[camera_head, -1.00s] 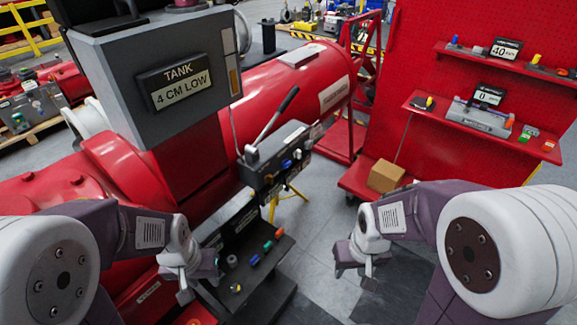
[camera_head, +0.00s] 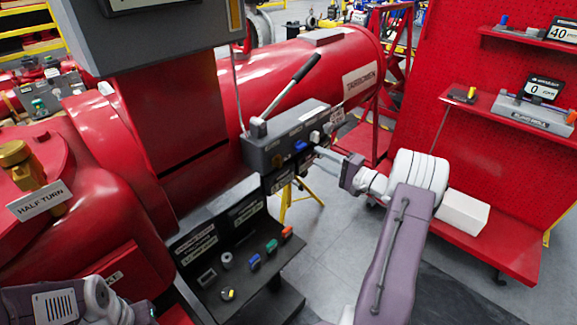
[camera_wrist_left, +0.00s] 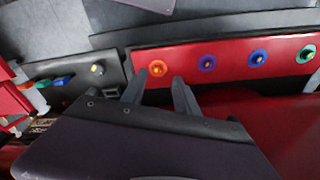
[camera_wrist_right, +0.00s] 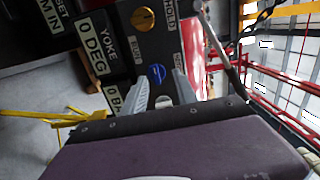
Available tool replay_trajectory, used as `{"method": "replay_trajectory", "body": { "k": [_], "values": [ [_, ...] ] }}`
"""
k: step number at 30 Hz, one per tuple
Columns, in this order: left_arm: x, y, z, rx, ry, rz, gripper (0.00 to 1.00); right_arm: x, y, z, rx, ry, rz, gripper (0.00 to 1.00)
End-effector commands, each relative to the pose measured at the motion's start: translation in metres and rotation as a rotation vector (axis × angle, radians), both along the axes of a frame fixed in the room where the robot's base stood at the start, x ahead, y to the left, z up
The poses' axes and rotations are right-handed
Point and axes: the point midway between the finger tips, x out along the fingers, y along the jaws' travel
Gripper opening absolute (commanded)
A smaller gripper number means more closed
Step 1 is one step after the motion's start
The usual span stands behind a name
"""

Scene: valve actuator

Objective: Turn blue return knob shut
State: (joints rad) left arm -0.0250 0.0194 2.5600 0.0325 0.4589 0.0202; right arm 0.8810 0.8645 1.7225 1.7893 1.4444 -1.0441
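The blue return knob (camera_head: 300,145) is on the front of a dark grey control box (camera_head: 262,152) with a black lever. The right wrist view shows the blue knob (camera_wrist_right: 156,73) just beyond my right fingertips, with an orange-yellow knob (camera_wrist_right: 143,19) beyond it. My right gripper (camera_head: 322,152) is at the box's front, at its right part. Its fingers (camera_wrist_right: 164,84) are apart, with a pale round part between them; I see no grip on the blue knob. My left gripper (camera_wrist_left: 158,80) is open and empty, low at the left, facing a red panel with coloured knobs.
A shelf below the box holds several coloured plugs (camera_head: 254,262). A red tank (camera_head: 300,75) lies behind the box. A yellow stand (camera_head: 297,200) is under it. A white box (camera_head: 463,212) is on the red cart at right. Grey floor is open in front.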

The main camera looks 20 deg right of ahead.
Motion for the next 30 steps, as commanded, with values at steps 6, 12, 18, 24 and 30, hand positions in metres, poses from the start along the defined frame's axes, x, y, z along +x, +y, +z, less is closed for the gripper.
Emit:
{"method": "replay_trajectory", "body": {
  "k": [6, 12, 18, 24, 30],
  "values": [
    [0.000, 0.000, -0.008, 0.000, -0.001, 0.000, 0.36, -0.011, -0.022, -0.014, 0.010, 0.010, -0.048, 0.35],
    [0.000, 0.000, -0.004, 0.000, -0.001, 0.000, 0.36, 0.016, -0.009, -0.013, 0.010, 0.010, -0.043, 0.35],
    [0.000, 0.000, -0.001, 0.000, -0.001, 0.000, 0.36, 0.053, 0.007, -0.013, 0.010, 0.011, -0.042, 0.35],
    [0.000, 0.000, 0.001, 0.000, -0.001, 0.000, 0.36, 0.072, 0.013, -0.014, 0.010, 0.011, -0.045, 0.35],
    [0.000, 0.000, 0.000, 0.000, -0.001, 0.000, 0.36, 0.073, 0.014, -0.014, 0.010, 0.011, -0.046, 0.35]
  ]
}}
